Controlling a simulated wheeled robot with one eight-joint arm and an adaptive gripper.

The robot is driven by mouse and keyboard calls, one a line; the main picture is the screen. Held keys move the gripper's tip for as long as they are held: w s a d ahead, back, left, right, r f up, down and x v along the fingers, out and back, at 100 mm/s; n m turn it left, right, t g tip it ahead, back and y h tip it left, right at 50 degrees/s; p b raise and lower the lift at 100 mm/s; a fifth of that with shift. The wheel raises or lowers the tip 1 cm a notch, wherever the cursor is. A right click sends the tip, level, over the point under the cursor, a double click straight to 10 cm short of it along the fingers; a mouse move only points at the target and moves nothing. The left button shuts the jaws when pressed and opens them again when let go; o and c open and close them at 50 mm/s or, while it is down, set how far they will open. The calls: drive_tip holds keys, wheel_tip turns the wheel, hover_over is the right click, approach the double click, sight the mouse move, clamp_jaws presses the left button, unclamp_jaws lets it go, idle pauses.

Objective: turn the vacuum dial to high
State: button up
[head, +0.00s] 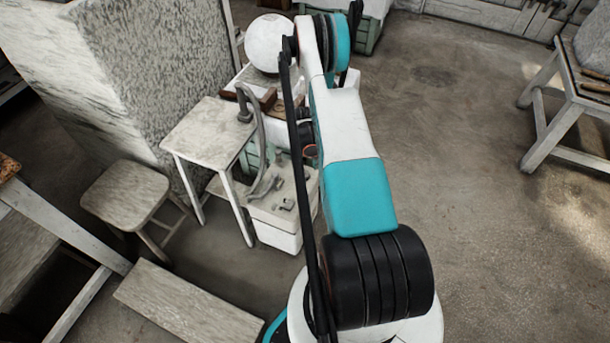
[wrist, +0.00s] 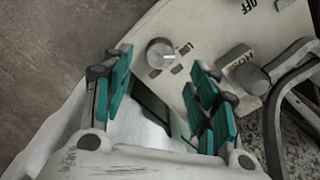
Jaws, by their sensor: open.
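The vacuum's pale top panel (wrist: 205,28) fills the upper part of the wrist view. On it is a small round grey dial (wrist: 160,52) with dark marks around it; its setting is too small to read. My gripper (wrist: 163,68) is open, its teal fingers pointing toward the panel, with the dial between and slightly beyond the fingertips. I cannot tell whether either finger touches it. In the head view the vacuum (head: 275,232) is a low pale box on the floor, partly behind my arm. My gripper is hidden there.
A thick grey hose (wrist: 290,68) curves beside the panel's hose port (wrist: 246,72), right of my gripper. In the head view, a pale table (head: 207,132) and a stool (head: 125,192) stand left of the vacuum. Open floor lies right.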

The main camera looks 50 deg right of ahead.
sight(305, 173)
wheel_tip(305, 173, down, 6)
drive_tip(key=shift+f+b, duration=0.1)
drive_tip(key=shift+b, duration=0.8)
drive_tip(key=c, duration=1.1)
